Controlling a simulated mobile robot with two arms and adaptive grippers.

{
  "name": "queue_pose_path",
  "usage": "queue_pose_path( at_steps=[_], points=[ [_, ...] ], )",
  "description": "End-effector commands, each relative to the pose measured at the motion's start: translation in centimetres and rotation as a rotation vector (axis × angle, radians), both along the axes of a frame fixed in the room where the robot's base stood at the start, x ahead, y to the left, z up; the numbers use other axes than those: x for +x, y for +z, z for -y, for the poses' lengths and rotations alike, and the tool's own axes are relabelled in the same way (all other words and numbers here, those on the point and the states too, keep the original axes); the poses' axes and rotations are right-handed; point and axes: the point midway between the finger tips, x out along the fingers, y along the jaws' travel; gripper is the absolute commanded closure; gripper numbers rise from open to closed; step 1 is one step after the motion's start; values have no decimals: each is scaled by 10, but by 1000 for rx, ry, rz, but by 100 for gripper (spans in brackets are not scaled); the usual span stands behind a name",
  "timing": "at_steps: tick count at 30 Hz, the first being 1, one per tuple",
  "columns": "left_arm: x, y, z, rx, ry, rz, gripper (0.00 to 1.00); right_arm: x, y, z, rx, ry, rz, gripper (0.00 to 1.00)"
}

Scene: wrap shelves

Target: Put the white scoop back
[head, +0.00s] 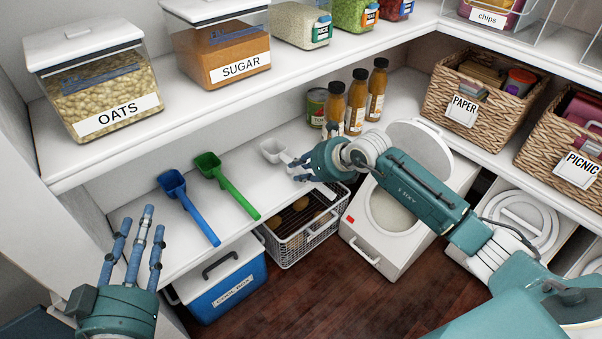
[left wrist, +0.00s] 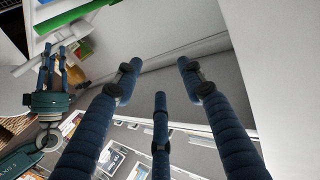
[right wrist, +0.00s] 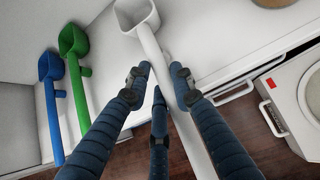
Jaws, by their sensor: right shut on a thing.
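The white scoop (head: 273,150) is at the lower shelf, right of the green scoop (head: 226,184) and blue scoop (head: 190,206). My right gripper (head: 301,166) is shut on its handle. In the right wrist view the white scoop (right wrist: 152,40) has its cup pointing away, and its long handle runs between the fingers. I cannot tell whether the cup touches the shelf. The blue scoop (right wrist: 51,100) and green scoop (right wrist: 76,70) lie side by side there. My left gripper (head: 137,238) is open and empty, in front of the shelf at left.
Below the shelf are a blue cool box (head: 226,287), a wire basket (head: 299,242) and a white bin (head: 385,228) with its lid up. A can (head: 316,107) and several bottles (head: 356,103) stand behind the right gripper. The upper shelf holds an oats jar (head: 95,95).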

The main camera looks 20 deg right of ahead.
Motion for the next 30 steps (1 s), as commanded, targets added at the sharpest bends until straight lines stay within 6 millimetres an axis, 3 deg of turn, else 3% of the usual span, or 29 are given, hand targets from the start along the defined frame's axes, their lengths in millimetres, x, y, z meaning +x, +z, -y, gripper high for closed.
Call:
queue_pose_path(
  at_steps=[4,17,18,20,30],
  points=[
    [1,14,2,-15,-3,59,60,1,-8,-1,2,0,3,100],
    [1,20,3,-21,-4,84,60,0,-10,0,1,0,2,100],
    [1,21,3,-22,-4,86,60,0,-10,0,1,1,1,69],
    [1,21,3,-21,-5,85,60,0,-10,0,1,1,1,58],
    [1,20,3,-20,-5,80,60,0,-8,0,0,0,1,58]
  ],
)
